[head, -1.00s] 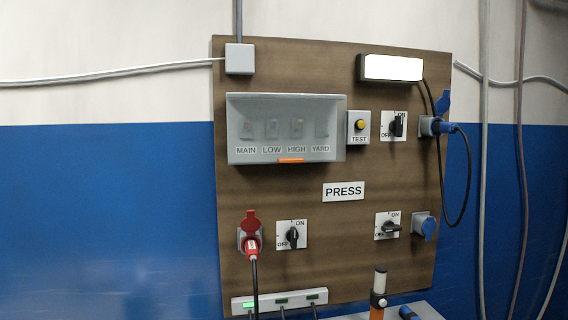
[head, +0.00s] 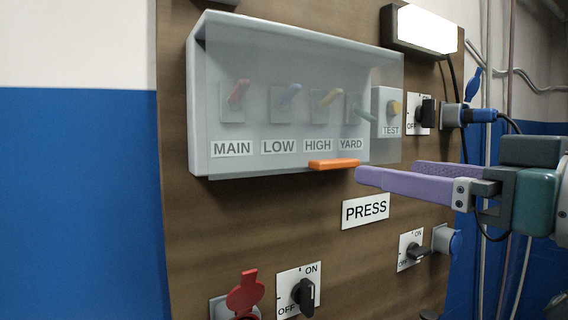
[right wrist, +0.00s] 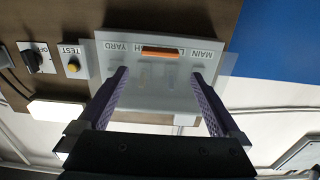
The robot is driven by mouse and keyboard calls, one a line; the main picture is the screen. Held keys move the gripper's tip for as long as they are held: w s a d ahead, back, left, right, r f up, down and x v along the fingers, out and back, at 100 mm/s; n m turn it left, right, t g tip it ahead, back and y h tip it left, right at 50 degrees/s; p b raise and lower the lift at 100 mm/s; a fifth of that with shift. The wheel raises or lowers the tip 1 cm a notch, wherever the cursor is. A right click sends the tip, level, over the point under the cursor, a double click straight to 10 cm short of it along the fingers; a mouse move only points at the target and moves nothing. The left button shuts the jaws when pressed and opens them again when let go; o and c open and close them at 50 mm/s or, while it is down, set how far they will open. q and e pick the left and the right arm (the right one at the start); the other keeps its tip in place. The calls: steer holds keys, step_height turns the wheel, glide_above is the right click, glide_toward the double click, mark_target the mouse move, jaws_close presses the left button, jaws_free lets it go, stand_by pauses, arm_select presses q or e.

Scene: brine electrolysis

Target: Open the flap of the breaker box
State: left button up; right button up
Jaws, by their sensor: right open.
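The breaker box (head: 195,110) is a grey case on the brown board. Its clear flap (head: 290,85) is down over several coloured switches, with the labels MAIN, LOW, HIGH and YARD showing through. An orange tab (head: 333,164) sits at the flap's lower edge. My right gripper (head: 390,174), with purple fingers, comes in from the right, open, just right of and slightly below the tab. In the right wrist view the orange tab (right wrist: 162,52) shows upside down, beyond and between the open fingers (right wrist: 162,95). No contact with the tab is visible. My left gripper is not in view.
A TEST button (head: 396,107) and an ON/OFF knob (head: 427,113) are right of the box. A PRESS label (head: 366,210) and another knob (head: 304,294) are below. A lit lamp (head: 425,30) is at upper right.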

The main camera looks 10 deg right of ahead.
mark_target(342, 163)
steer(key=p+x, duration=0.3)
steer(key=x, duration=0.4)
steer(key=shift+w+r+p, duration=0.1)
steer(key=shift+w+p, duration=0.15)
steer(key=shift+p, duration=0.1)
steer(key=shift+w+a, duration=0.35)
steer(key=shift+w, duration=0.25)
steer(key=shift+c, duration=0.2)
jaws_close()
